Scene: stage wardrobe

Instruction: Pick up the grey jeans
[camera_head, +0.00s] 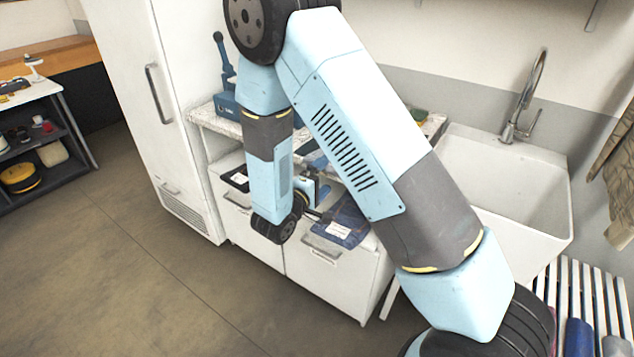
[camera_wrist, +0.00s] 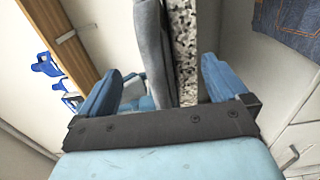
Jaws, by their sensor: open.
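My gripper (camera_wrist: 162,70) is open in the wrist view, with its two blue fingers wide apart. A long grey folded cloth, which looks like the grey jeans (camera_wrist: 153,45), shows between the fingers. It lies along a speckled counter edge (camera_wrist: 187,45); I cannot tell whether a finger touches it. In the head view my gripper (camera_head: 318,193) is low over the counter, partly hidden by my arm. The grey jeans cannot be made out clearly there.
Dark blue jeans (camera_head: 343,222) with a white label hang over the cabinet front, also at top right in the wrist view (camera_wrist: 292,22). A white sink (camera_head: 515,195) stands to the right, a white fridge (camera_head: 145,95) to the left. Rolled items lie on a slatted bench (camera_head: 552,290).

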